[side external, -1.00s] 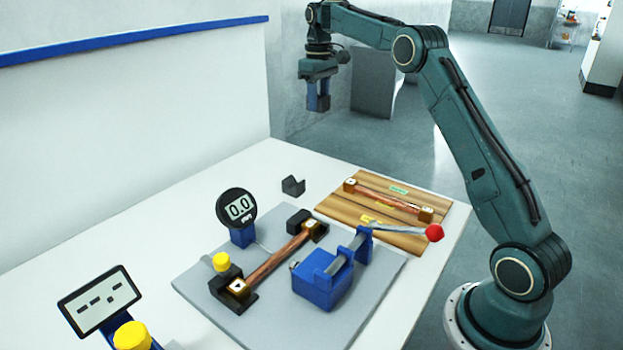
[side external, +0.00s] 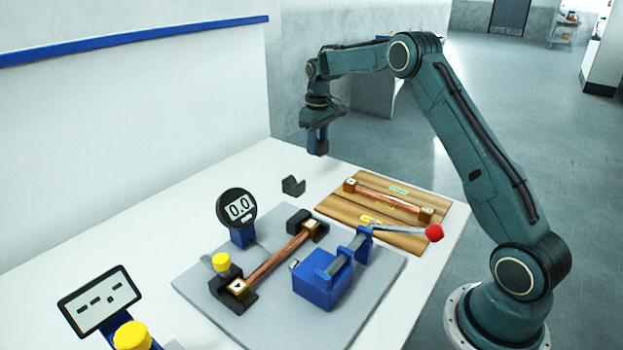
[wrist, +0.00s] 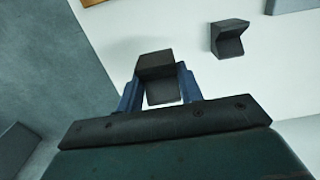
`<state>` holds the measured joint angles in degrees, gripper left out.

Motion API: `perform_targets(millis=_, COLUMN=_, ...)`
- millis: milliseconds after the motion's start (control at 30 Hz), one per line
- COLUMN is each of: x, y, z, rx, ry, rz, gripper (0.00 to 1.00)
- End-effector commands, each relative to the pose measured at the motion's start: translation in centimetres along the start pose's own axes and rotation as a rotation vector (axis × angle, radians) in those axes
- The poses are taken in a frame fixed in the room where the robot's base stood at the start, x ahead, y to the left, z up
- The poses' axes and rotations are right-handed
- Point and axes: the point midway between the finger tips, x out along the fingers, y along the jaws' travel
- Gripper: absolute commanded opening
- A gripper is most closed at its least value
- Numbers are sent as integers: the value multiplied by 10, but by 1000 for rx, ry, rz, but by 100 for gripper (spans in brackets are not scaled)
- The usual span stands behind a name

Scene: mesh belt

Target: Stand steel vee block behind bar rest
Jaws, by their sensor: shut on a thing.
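My gripper (side external: 317,141) hangs above the table's far edge, pointing down. In the wrist view its blue fingers (wrist: 158,92) are shut on a dark grey block (wrist: 155,75), which looks like the steel vee block; the fingers partly hide it. A second dark notched block (side external: 293,186) stands on the white table, below and left of my gripper; it also shows in the wrist view (wrist: 229,38), apart from the held block. Which thing is the bar rest is not certain. A copper bar (side external: 275,255) lies across black supports on the grey plate.
The grey plate (side external: 205,287) carries a blue clamp (side external: 322,285) with a red-knobbed lever (side external: 434,233) and a dial gauge (side external: 238,208). A wooden board (side external: 340,208) with another copper bar (side external: 390,199) lies at right. White table is bare around the notched block.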

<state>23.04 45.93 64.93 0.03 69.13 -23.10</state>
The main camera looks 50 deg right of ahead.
Motion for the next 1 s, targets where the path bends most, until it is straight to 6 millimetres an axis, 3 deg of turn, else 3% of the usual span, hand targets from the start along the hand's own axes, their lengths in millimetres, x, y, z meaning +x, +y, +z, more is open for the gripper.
perform_targets(millis=200, x=25, y=0, z=0, rx=0, ry=2, rz=1, gripper=0)
perform_targets(millis=567, x=33, y=0, z=0, rx=0, ry=2, rz=1, gripper=0)
perform_targets(millis=1000, x=71, y=0, z=0, rx=0, ry=1, rz=0, gripper=0)
